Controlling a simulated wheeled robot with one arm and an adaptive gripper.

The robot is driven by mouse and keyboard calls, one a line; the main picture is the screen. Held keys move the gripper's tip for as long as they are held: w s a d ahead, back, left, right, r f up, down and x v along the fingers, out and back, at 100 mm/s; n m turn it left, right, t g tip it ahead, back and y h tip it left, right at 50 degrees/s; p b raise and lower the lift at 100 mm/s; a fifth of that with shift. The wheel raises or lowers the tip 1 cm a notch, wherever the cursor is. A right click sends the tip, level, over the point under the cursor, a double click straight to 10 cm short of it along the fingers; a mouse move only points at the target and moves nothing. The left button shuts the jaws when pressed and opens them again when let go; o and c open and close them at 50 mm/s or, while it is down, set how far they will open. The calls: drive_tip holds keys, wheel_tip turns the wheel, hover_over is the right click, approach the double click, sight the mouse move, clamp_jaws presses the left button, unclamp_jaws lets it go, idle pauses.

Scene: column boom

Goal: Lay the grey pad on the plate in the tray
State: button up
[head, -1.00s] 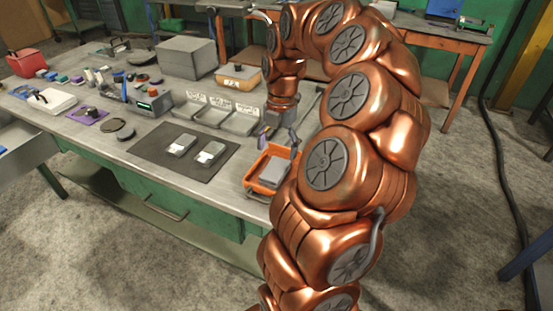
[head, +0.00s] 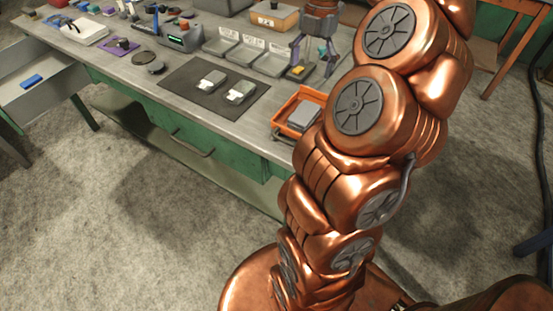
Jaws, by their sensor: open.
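The orange tray (head: 279,124) stands at the front right edge of the bench. A grey flat block (head: 304,115) lies in it. I cannot tell whether this is the bare plate or the plate with the grey pad on it. My gripper (head: 311,63) points down over the bench behind the tray, apart from it. Its fingers are spread with nothing seen between them. A small yellow piece (head: 297,72) lies low by the left fingertip. I cannot make out a separate grey pad elsewhere.
A dark mat (head: 190,93) with two light grey devices (head: 211,80) lies left of the tray. Shallow labelled bins (head: 246,53) stand behind it, with a tan box (head: 272,17) further back. My arm hides the bench's right end. Several tools crowd the far left.

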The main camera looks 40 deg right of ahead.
drive_tip(key=s+a+m+h, duration=0.1)
drive_tip(key=s+a+m, duration=0.2)
drive_tip(key=a+m, duration=1.1)
drive_tip(key=s+a+f+m, duration=0.3)
drive_tip(key=s+a+f, duration=0.1)
drive_tip(key=s+a, duration=0.3)
drive_tip(key=s+a+f+m+g, duration=0.1)
drive_tip(key=s+a+f+m, duration=0.3)
drive_tip(key=s+a, duration=0.3)
drive_tip(key=shift+s+a+f+h, duration=0.3)
drive_tip(key=shift+s+f, duration=0.1)
drive_tip(key=shift+s, duration=0.1)
